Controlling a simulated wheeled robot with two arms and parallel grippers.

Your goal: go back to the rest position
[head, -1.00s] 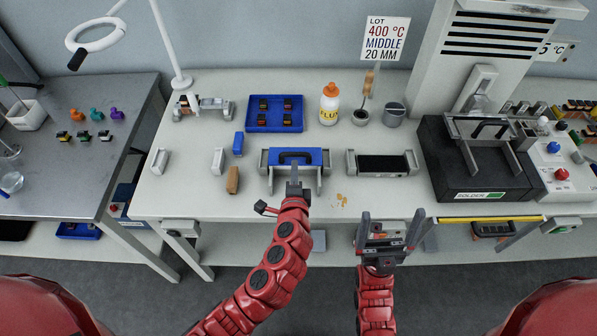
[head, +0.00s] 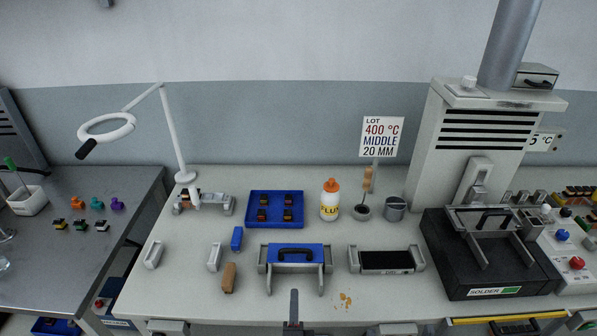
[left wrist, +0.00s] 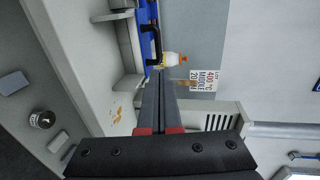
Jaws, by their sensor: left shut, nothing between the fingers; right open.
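My left gripper (head: 293,298) pokes up at the bottom edge of the head view, in front of the blue carrier (head: 283,258). Its fingers are closed together with nothing between them, as the left wrist view (left wrist: 155,85) also shows. The carrier has a black handle and sits in a grey stand (head: 264,268) on the bench. In the head view a gap shows between the fingertips and the carrier's blue body. My right gripper is in neither current view.
The bench (head: 200,300) holds a blue tray (head: 252,211), a flux bottle (head: 330,206), a dark-topped station (head: 386,260) and a black solder unit (head: 480,285). A brown block (head: 229,278) lies left of the carrier. Yellow crumbs (head: 345,300) lie near the front edge.

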